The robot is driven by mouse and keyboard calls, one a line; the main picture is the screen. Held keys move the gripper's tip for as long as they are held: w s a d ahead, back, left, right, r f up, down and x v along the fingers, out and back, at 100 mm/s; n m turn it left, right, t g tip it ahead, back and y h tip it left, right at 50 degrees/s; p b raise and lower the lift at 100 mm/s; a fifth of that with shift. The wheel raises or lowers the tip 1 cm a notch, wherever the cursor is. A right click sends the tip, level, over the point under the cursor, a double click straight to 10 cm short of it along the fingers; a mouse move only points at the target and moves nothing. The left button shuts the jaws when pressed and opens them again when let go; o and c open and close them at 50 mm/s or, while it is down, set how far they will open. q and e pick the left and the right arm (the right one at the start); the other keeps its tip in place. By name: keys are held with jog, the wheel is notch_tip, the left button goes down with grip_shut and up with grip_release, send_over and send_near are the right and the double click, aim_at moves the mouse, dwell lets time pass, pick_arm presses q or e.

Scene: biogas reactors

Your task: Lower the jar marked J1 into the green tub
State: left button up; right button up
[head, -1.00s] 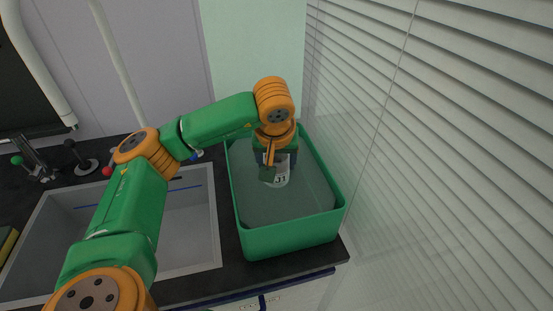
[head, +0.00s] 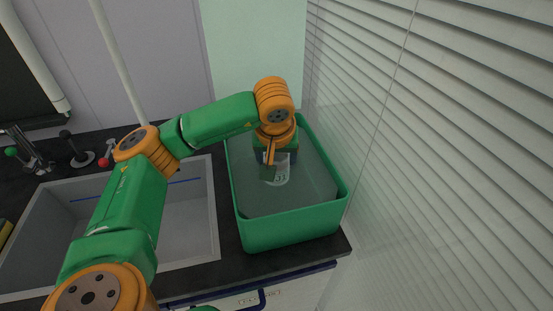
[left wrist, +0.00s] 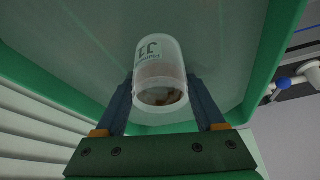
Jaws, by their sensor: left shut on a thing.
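The green tub (head: 288,231) stands on the dark counter at the centre right in the head view, holding what looks like clear liquid. My left gripper (head: 277,164) is inside the tub's outline, pointing down, shut on the jar (head: 281,177) marked J1. The jar is clear with a white label, and it looks pale, as if seen through the liquid. In the left wrist view the jar (left wrist: 160,62) sits between the two fingers of the gripper (left wrist: 163,88), with brown matter at its near end. Whether it touches the tub floor cannot be told. My right gripper is not in view.
A grey sink (head: 186,231) lies left of the tub. Taps (head: 79,153) stand behind the sink. Window blinds (head: 455,150) rise close on the tub's right. A pale wall panel (head: 255,65) is behind it.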

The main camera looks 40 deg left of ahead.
pick_arm(q)
jog(key=shift+f+b, duration=1.15)
jog(key=shift+f, duration=0.35)
dwell(0.5)
